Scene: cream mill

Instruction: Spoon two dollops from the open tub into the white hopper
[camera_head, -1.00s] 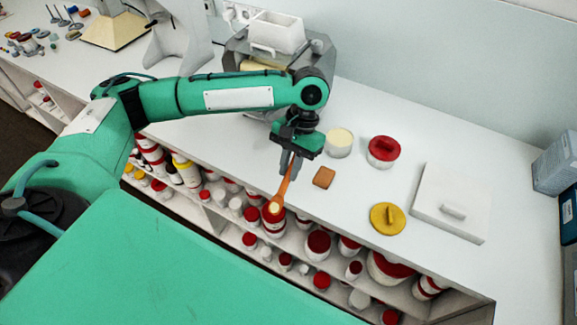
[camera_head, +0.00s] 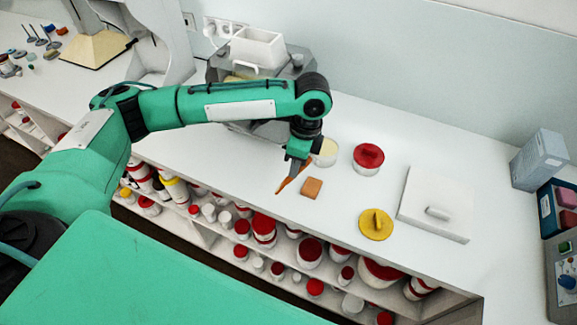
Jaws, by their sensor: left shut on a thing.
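My left gripper (camera_head: 296,165) is shut on an orange-brown spoon (camera_head: 288,183), held above the counter's front part. The spoon slants down to the left; I cannot tell whether its bowl holds anything. The open tub (camera_head: 328,153), with a pale cream top, stands just behind and right of the gripper, partly hidden by my wrist. The white hopper (camera_head: 257,48) sits on top of the grey mill (camera_head: 287,70) at the back, behind my forearm. My right gripper is not in view.
A brown block (camera_head: 312,187) lies near the spoon. A red-lidded tub (camera_head: 368,160), a yellow lid (camera_head: 376,225) and a white slab with a handle (camera_head: 435,208) are to the right. Shelves of bottles lie below the counter's front edge.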

